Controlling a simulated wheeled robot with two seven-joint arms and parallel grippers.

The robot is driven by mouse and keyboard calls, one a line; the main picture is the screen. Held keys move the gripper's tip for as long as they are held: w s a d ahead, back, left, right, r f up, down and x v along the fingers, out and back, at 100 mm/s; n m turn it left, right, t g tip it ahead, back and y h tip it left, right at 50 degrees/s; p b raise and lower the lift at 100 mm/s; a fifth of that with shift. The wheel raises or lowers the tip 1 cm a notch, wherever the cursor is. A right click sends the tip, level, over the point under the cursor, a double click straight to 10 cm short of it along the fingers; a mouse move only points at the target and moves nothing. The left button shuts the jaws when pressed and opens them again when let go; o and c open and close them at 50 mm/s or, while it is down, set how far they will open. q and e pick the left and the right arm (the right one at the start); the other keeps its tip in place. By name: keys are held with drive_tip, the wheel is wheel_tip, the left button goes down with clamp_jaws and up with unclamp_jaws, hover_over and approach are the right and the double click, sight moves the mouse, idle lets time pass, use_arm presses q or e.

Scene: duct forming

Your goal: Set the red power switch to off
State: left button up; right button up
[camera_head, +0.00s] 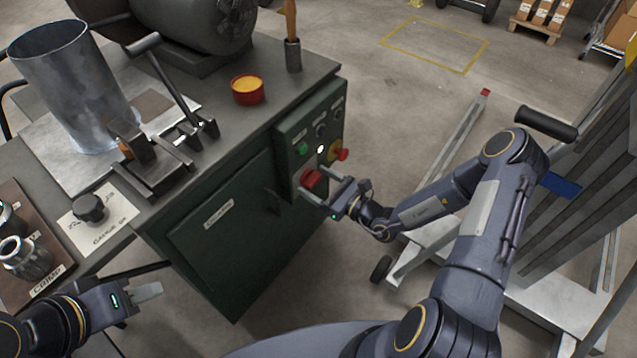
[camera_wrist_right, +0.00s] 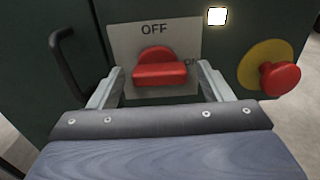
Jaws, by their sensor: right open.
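The red power switch (camera_head: 311,179) is on the lower part of the green control panel on the cabinet. In the right wrist view the red switch (camera_wrist_right: 158,70) sits on a pale plate (camera_wrist_right: 125,40), with OFF printed above it and ON at its right. Its handle bar lies about level. My right gripper (camera_head: 318,186) is open at the switch, and its fingers (camera_wrist_right: 160,86) stand apart on either side of the switch. I cannot tell whether they touch it. My left gripper (camera_head: 150,291) is at the lower left, away from the panel; its jaw state is unclear.
A red emergency button on a yellow ring (camera_head: 341,154) is close to the right of the switch; it also shows in the right wrist view (camera_wrist_right: 279,79). A green button (camera_head: 302,148) and a lit white lamp (camera_head: 320,149) are above. A cabinet handle (camera_head: 272,201) is at left.

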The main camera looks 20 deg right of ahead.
drive_tip(key=shift+c, duration=0.2)
drive_tip(key=c, duration=0.9)
drive_tip(key=shift+c, duration=0.2)
drive_tip(key=shift+n, duration=0.3)
drive_tip(key=n+p, duration=0.1)
drive_tip(key=n, duration=0.1)
drive_tip(key=shift+n, duration=0.3)
drive_tip(key=n+p, duration=0.1)
drive_tip(key=n, duration=0.2)
drive_tip(key=shift+n, duration=0.3)
drive_tip(key=n, duration=0.5)
drive_tip(key=n+b, duration=0.1)
drive_tip(key=n, duration=0.5)
drive_tip(key=shift+s, duration=0.1)
